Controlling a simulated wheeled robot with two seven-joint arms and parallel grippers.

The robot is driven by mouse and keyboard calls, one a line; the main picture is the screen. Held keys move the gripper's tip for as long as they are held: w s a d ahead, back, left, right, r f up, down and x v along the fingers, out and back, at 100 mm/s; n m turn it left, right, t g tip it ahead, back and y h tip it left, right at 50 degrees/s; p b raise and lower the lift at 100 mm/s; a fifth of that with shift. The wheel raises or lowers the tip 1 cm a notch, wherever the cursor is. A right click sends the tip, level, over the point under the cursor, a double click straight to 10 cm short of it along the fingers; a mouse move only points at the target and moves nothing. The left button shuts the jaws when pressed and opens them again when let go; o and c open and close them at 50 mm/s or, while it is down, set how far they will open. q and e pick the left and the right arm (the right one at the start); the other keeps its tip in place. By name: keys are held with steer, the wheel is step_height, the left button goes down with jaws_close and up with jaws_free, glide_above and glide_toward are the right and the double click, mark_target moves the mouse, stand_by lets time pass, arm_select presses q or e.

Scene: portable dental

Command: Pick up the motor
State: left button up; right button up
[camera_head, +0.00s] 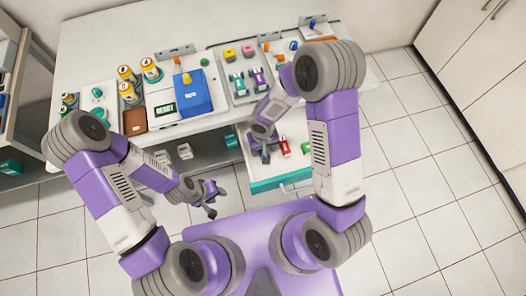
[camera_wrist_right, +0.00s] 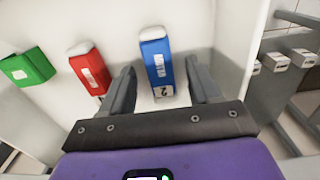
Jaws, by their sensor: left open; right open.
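Inside an open drawer (camera_head: 283,182) lie several small coloured blocks with white labels, motor-like in shape; no label names the motor. In the right wrist view, a blue block (camera_wrist_right: 156,58) lies ahead of and between the fingers of my right gripper (camera_wrist_right: 162,90), which is open and not closed on it. A red block (camera_wrist_right: 89,70) lies to its left, and a green block (camera_wrist_right: 29,67) is further left. In the head view, my right gripper (camera_head: 265,153) reaches into the drawer and hides the blue block. My left gripper (camera_head: 210,198) is open and empty, left of the drawer.
The white worktop (camera_head: 225,40) above holds a blue box (camera_head: 195,92), a brown box (camera_head: 134,121), yellow cans (camera_head: 150,69) and trays of coloured parts. The drawer's side walls stand close to my right gripper. Tiled floor lies free at the right.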

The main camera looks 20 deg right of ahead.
steer(key=shift+f, duration=0.1)
steer(key=shift+c, duration=0.2)
jaws_close()
